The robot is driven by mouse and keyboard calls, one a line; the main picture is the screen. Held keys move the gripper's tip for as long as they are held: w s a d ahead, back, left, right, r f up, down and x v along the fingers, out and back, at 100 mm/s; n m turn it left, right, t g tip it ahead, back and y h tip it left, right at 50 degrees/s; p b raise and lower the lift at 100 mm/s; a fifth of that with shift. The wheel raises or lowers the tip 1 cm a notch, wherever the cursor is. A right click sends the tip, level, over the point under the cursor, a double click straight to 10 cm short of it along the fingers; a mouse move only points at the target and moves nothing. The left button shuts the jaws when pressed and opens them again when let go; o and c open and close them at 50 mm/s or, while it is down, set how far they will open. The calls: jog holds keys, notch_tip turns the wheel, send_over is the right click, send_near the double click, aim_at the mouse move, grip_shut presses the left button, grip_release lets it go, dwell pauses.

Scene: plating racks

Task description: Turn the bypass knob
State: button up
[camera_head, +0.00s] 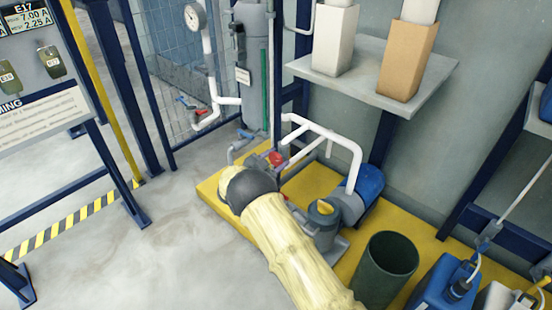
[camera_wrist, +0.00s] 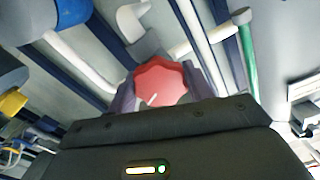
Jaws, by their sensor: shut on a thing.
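The bypass knob is a red, lobed knob with a small white mark on its face. It sits in the middle of the wrist view (camera_wrist: 160,82), and a bit of it shows past the end of my arm in the head view (camera_head: 276,158). My gripper (camera_wrist: 163,90) has one finger on each side of the knob and is shut on it. In the head view my pale-sleeved arm and dark wrist hide the fingers. White pipes (camera_head: 325,130) run beside and behind the knob.
A blue pump motor (camera_head: 368,182) and a grey housing with a yellow cap (camera_head: 324,207) stand close to the right of my arm. A dark green bin (camera_head: 388,268) is nearer. A shelf (camera_head: 375,75) overhangs behind. Bare floor (camera_head: 150,255) lies to the left.

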jog(key=shift+f+m, duration=0.1)
jog(key=shift+m, duration=0.4)
jog(key=shift+s, duration=0.1)
jog(key=o, duration=1)
jog(key=p+v, duration=0.6)
jog(key=v, duration=1.1)
jog(key=shift+s+a, duration=0.1)
